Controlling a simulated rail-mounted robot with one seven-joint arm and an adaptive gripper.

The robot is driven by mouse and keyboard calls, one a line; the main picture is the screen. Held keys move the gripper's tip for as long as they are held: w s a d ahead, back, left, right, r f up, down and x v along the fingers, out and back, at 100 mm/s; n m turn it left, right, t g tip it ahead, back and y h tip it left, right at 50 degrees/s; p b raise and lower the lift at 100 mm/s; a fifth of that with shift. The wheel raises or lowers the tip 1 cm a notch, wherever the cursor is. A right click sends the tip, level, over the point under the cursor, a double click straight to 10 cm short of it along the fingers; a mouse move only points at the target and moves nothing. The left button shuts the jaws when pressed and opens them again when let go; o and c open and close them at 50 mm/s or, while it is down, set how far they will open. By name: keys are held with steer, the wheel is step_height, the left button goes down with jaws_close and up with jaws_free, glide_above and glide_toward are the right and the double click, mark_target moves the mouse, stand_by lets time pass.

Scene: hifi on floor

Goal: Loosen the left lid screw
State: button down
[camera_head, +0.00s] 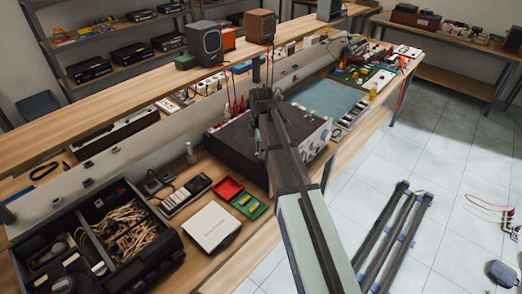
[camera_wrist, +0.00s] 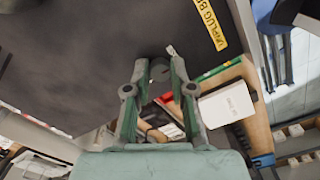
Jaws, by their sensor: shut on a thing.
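The hi-fi (camera_head: 236,150) is a dark box with a pale front, standing on the wooden bench. Its dark casing (camera_wrist: 90,55) fills the upper left of the wrist view, with a yellow label (camera_wrist: 208,22) reading "UNPLUG B…". In the head view my arm covers the gripper's contact.
A red tray (camera_head: 228,188), a green tray (camera_head: 249,206) and a white box (camera_head: 211,227) lie left of the hi-fi. Two speakers (camera_head: 205,43) stand on the raised shelf behind. A blue mat (camera_head: 327,99) lies beyond the hi-fi.

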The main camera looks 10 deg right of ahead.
steer(key=c, duration=1)
jaws_free()
step_height(320, 180, up, 12)
